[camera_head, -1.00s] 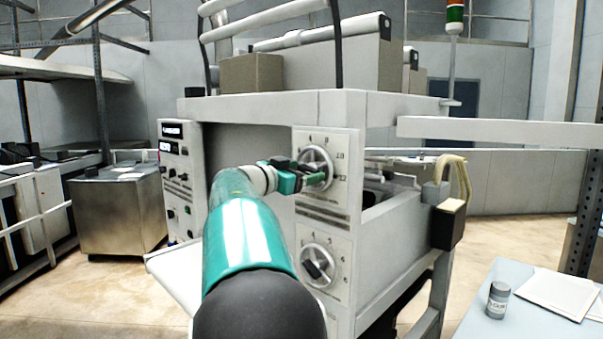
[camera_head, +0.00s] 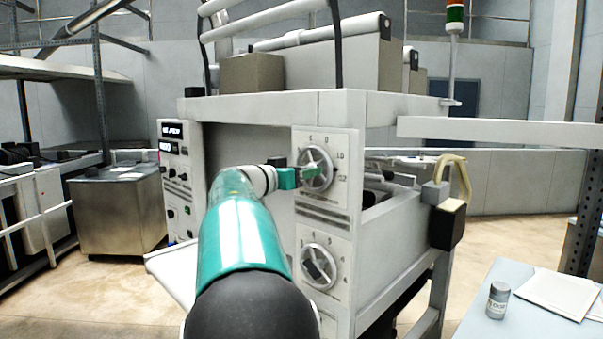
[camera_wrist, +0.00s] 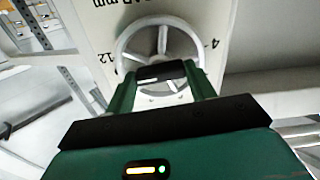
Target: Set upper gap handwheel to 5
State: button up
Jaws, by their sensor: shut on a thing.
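The upper gap handwheel (camera_head: 318,157) is a spoked grey wheel on a white dial plate on the front of the sheeter. In the wrist view the wheel (camera_wrist: 163,38) fills the top middle, with 4 and 12 readable on the dial around it. My gripper (camera_head: 308,174) is at the lower part of this wheel. In the wrist view my gripper (camera_wrist: 161,75) has its two green fingers on either side of a dark grip piece at the wheel's near rim, shut on it. The fingers hide part of the wheel, and I cannot read its setting.
A second, lower handwheel (camera_head: 319,267) sits below on the same panel. A control panel (camera_head: 178,185) with displays is at the left. A black box (camera_head: 448,225) juts out at the right. A table (camera_head: 510,325) with a small jar (camera_head: 497,300) is at the lower right.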

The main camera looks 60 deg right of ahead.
jog(key=n, duration=2.8)
jog(key=shift+n, duration=0.4)
jog(key=o, duration=1)
jog(key=shift+a, duration=0.1)
jog(key=v, duration=1.3)
jog(key=shift+w+a, duration=0.15)
jog(key=shift+a, duration=0.15)
